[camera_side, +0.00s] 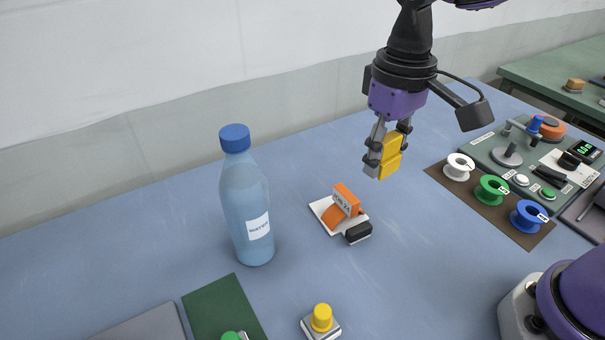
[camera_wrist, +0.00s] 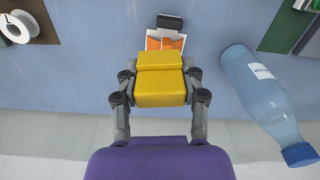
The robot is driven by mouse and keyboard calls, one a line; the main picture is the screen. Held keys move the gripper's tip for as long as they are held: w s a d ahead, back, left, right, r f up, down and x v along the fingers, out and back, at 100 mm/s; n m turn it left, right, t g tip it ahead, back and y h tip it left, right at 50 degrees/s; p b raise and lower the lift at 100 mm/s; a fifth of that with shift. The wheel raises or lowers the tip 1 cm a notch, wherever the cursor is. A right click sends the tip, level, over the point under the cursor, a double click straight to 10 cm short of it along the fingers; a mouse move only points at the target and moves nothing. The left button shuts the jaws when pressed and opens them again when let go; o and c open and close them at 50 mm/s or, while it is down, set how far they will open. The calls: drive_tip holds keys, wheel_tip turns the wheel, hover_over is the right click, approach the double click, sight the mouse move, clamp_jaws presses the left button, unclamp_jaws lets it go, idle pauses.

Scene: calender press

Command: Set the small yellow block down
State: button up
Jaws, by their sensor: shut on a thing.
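My gripper (camera_side: 387,153) is shut on the small yellow block (camera_side: 390,158) and holds it in the air above the blue table. The block's two-level yellow top also shows in the wrist view (camera_wrist: 161,82), between the two fingers of my gripper (camera_wrist: 160,88). In the side view the block is up and to the right of an orange calendar (camera_side: 345,200) on a white base. No contact between the block and the table shows.
White, green (camera_side: 491,189) and blue spools sit on a brown mat at right. A yellow button (camera_side: 321,318) is near the front. Table between calendar and mat is clear.

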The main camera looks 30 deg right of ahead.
drive_tip(key=s+a+f, duration=0.1)
drive_tip(key=a+f, duration=0.3)
drive_tip(key=a, duration=1.1)
drive_tip(key=m, duration=0.1)
hover_over(217, 308)
wheel_tip(217, 308, down, 2)
drive_tip(key=shift+f, duration=4.1)
drive_tip(key=o, duration=0.9)
drive_tip(key=shift+f, duration=0.15)
drive_tip(key=shift+c, duration=0.2)
wheel_tip(217, 308, up, 8)
drive_tip(key=shift+d, duration=0.1)
